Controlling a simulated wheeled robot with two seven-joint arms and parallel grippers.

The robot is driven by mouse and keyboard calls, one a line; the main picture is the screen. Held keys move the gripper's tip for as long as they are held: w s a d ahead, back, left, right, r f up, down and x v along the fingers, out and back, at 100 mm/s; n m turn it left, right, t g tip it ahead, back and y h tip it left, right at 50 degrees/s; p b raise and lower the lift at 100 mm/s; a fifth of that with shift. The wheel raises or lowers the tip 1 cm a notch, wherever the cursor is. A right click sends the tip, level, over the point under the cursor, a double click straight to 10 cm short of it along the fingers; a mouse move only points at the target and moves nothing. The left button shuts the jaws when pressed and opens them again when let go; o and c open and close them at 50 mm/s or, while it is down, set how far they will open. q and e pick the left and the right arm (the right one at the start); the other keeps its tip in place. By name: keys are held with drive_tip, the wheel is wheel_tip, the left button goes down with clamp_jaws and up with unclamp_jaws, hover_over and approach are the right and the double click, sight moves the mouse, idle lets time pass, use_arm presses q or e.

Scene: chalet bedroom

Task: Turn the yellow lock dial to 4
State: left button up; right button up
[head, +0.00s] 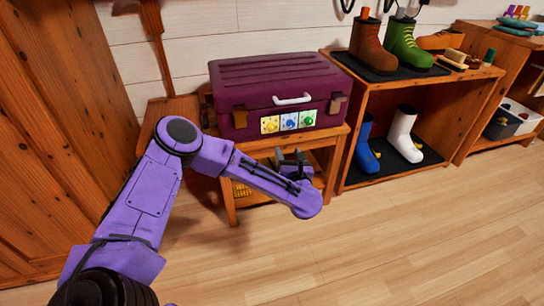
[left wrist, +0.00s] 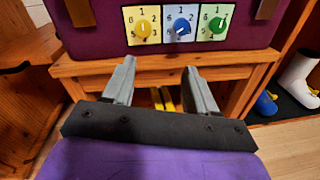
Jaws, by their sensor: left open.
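The plum-coloured trunk (head: 275,85) stands closed on a small wooden table. Its front has three dials on plates: the yellow dial (head: 270,125) at left, a blue dial (head: 289,121), and a green dial (head: 308,118). In the left wrist view the yellow dial (left wrist: 143,28) has numbers around it, with 1 at the top; its setting is too small to read surely. My left gripper (head: 291,158) is open and empty, below the dials and apart from them. Its two fingers (left wrist: 158,70) point toward the table's front edge. My right gripper is not in view.
The wooden table (head: 335,131) has its top edge just below the dials. A shelf (head: 345,130) with boots stands close on the right. A wooden cabinet (head: 60,130) is at the left. The floor in front is clear.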

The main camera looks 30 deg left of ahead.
sight(272, 128)
use_arm(q)
drive_tip(key=w+a+n+b, duration=0.1)
drive_tip(key=w+a, duration=0.1)
drive_tip(key=a, duration=0.1)
drive_tip(key=w+a+n+y, duration=0.1)
drive_tip(key=w+a, duration=0.1)
drive_tip(key=a, duration=0.1)
drive_tip(key=w+a+r+n+g+b, duration=0.1)
drive_tip(key=w+a, duration=0.2)
drive_tip(key=a, duration=0.1)
drive_tip(key=shift+a+n+y+b, duration=0.1)
drive_tip(key=shift+n+y+b, duration=0.2)
drive_tip(key=shift+y+b, duration=0.1)
drive_tip(key=shift+w+a, duration=0.2)
drive_tip(key=shift+a, duration=0.1)
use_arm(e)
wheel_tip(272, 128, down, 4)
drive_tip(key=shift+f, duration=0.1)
use_arm(q)
drive_tip(key=c, duration=1.1)
drive_tip(key=shift+o, duration=0.2)
drive_tip(key=shift+r+m+p, duration=0.1)
drive_tip(key=shift+m+p, duration=0.2)
drive_tip(key=shift+m, duration=0.1)
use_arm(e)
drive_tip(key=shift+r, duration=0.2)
